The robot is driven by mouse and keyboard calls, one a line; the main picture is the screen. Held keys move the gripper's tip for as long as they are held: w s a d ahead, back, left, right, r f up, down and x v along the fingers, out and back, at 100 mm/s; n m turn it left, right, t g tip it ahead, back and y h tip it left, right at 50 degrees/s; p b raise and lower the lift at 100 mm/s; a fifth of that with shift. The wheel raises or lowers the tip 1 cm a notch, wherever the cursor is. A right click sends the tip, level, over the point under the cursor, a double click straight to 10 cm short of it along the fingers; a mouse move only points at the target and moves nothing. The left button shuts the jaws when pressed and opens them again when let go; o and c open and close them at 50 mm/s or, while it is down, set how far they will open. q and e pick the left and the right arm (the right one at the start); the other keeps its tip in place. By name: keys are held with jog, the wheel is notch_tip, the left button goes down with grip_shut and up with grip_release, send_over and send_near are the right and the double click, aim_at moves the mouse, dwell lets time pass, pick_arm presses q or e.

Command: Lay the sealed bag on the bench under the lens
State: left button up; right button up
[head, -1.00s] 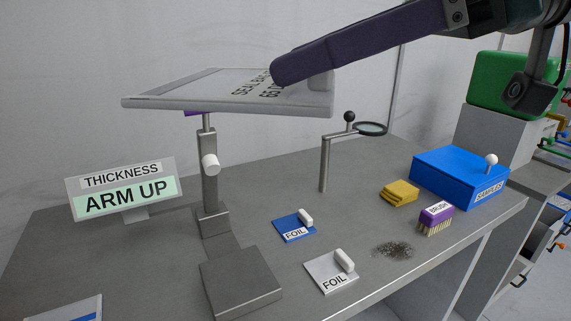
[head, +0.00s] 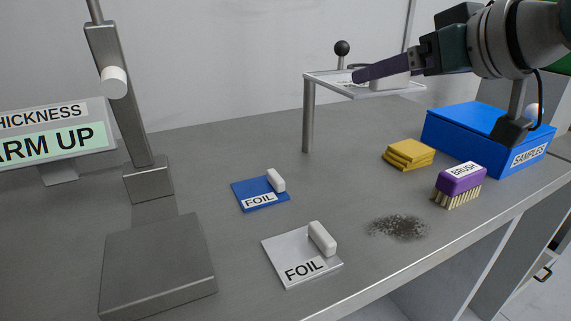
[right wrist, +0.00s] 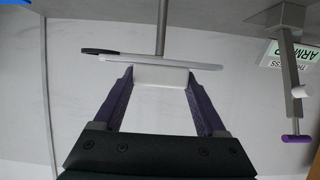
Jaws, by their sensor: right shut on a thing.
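The sealed bag (head: 330,80) is a flat pale sheet with a white grip block. My right gripper (head: 372,76) is shut on this block and holds the bag level, well above the bench (head: 230,155). In the right wrist view the bag (right wrist: 150,58) shows edge-on, with its white block between the purple fingers (right wrist: 160,77). The lens stand's post (head: 308,118) and black knob (head: 342,48) show in the head view. My left gripper is out of view.
Blue (head: 250,193) and silver (head: 282,262) foil pieces lie at the front. A dark dust patch (head: 399,228), a purple brush (head: 461,181), yellow cloths (head: 408,153) and a blue samples box (head: 470,135) are right. The thickness gauge (head: 150,262) stands left.

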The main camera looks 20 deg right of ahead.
jog(key=b, duration=0.4)
send_over(368, 203)
notch_tip(368, 203, down, 14)
jog(key=shift+r, duration=0.1)
jog(key=shift+f+b, duration=0.7)
jog(key=shift+f, duration=1.4)
jog(key=shift+f, duration=0.1)
jog(key=o, duration=1.3)
jog(key=shift+c, duration=0.2)
jog(key=shift+s+r, duration=0.25)
jog(key=p+v, duration=0.3)
jog(key=v, duration=0.7)
jog(key=shift+s, duration=0.25)
jog(key=shift+s+r, duration=0.3)
jog(key=shift+s, duration=0.1)
